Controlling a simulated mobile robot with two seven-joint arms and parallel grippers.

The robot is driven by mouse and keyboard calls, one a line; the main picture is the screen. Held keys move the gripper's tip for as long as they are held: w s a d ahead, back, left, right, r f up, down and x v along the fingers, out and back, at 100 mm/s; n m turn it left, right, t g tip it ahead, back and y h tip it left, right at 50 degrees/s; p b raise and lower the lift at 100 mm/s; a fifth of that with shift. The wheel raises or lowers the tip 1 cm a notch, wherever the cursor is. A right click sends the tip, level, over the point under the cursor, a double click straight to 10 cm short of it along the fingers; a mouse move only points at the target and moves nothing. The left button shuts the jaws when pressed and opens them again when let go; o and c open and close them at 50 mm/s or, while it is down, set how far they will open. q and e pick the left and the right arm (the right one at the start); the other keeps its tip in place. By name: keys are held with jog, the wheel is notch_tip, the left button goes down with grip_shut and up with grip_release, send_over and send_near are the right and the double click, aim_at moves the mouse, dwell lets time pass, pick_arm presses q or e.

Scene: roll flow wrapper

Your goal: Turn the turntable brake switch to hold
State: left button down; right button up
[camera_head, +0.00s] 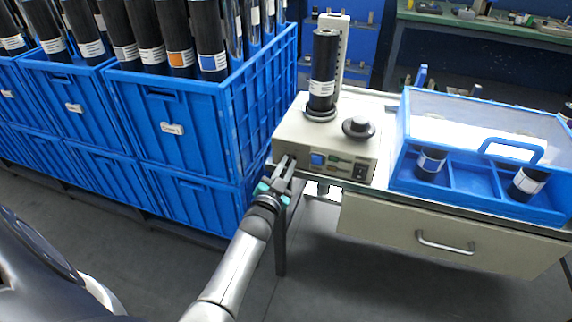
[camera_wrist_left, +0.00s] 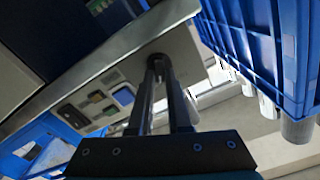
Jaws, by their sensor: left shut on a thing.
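A beige machine box (camera_head: 340,130) stands on the table, with a turntable (camera_head: 320,113) on top carrying an upright black roll (camera_head: 323,72). My left gripper (camera_head: 284,165) reaches the left end of the box's front panel. In the left wrist view, the fingers (camera_wrist_left: 159,66) close together on the small dark turntable brake switch (camera_wrist_left: 157,58). The fingertips mostly cover it, so I cannot read its setting. A blue panel element (camera_head: 317,159) and a black rocker switch (camera_head: 360,171) sit to its right. My right gripper is not in view.
Blue crates (camera_head: 175,120) full of dark rolls stand close on the left of my arm. A blue case with a clear lid (camera_head: 478,160) stands right of the machine. A drawer (camera_head: 440,238) lies under the table edge.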

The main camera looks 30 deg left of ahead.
pick_arm(q)
jog(key=shift+m, duration=0.5)
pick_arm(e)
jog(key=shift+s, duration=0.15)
pick_arm(q)
jog(key=c, duration=0.9)
grip_release()
jog(key=shift+o, duration=0.2)
jog(key=shift+s, duration=0.1)
jog(key=shift+s+d, duration=0.1)
jog(key=shift+s, duration=0.05)
jog(key=shift+s+d+p, duration=0.1)
jog(key=shift+s+p, duration=0.2)
jog(key=shift+s, duration=0.05)
jog(key=p+v, duration=0.3)
jog(key=v, duration=1.1)
jog(key=shift+p, duration=0.4)
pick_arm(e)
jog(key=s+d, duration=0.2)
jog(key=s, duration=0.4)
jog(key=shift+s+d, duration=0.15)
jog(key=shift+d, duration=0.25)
